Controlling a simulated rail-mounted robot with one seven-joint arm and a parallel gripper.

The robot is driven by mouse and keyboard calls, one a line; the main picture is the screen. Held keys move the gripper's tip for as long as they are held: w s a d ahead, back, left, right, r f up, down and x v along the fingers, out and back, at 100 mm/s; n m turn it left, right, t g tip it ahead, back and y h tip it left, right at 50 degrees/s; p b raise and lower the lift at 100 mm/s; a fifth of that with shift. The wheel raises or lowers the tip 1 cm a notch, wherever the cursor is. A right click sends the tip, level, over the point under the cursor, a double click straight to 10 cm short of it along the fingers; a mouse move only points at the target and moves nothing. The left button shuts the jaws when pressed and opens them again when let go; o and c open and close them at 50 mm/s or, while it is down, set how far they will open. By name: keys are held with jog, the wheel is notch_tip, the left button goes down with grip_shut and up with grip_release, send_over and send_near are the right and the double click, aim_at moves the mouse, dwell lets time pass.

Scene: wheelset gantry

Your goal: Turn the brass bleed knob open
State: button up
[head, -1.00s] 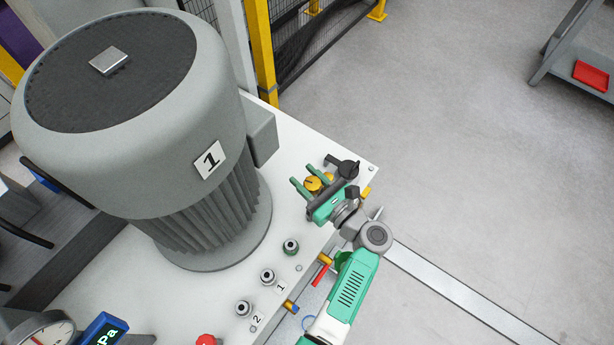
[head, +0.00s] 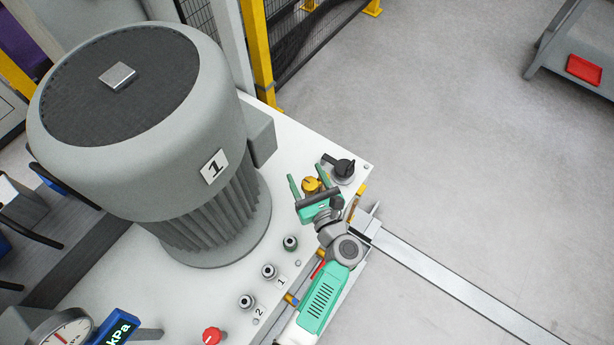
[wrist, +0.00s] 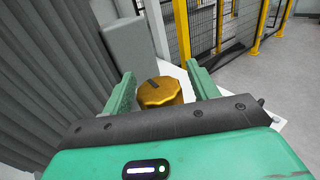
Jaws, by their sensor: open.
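The brass bleed knob (head: 311,185) stands on the white bench top near its far right corner. In the wrist view the knob (wrist: 160,93) is a round, fluted brass cap with a dark mark on its top. My gripper (head: 307,180) is open, with one green finger on each side of the knob. In the wrist view the fingers of my gripper (wrist: 160,88) show gaps to the knob on both sides. The lower part of the knob is hidden behind the gripper body.
A large grey motor-like housing (head: 125,150) labelled 1 stands left of the knob. A black lever handle (head: 343,167) is close on the right. Several small fittings (head: 268,271) and a red knob (head: 212,336) line the front. A gauge (head: 70,335) is at bottom left.

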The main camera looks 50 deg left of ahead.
aim_at(314, 192)
jog(key=v, duration=0.7)
jog(key=shift+s+d+p, duration=0.15)
jog(key=shift+d+p, duration=0.15)
jog(key=shift+d, duration=0.1)
